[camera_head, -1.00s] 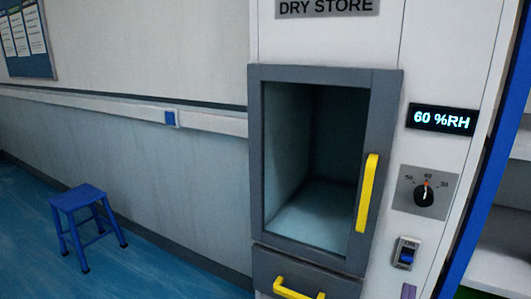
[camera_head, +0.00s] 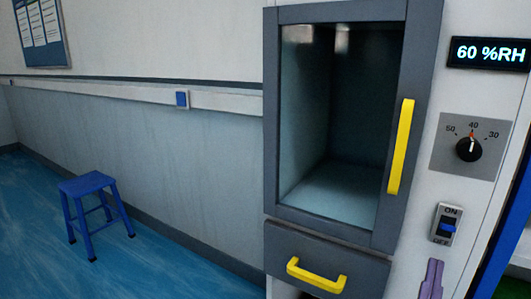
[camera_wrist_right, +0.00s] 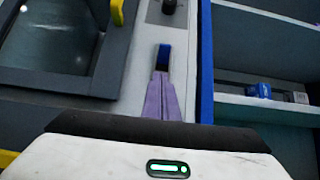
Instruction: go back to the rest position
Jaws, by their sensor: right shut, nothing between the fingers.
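My right gripper (camera_head: 434,268) shows its purple fingers at the bottom right of the head view, below the ON/OFF switch (camera_head: 447,223) on the dry store's white front. In the right wrist view its fingers (camera_wrist_right: 160,78) are pressed together with nothing between them. The blue rocker of the switch (camera_wrist_right: 164,53) shows just past the fingertips there; I cannot tell whether they touch it. My left gripper is in neither view.
The dry store's glass door (camera_head: 330,120) with its yellow handle (camera_head: 401,146) is closed. A drawer (camera_head: 300,262) is below it. A dial (camera_head: 469,149) and humidity display (camera_head: 490,52) are at right. A blue stool (camera_head: 88,185) stands on open floor at left.

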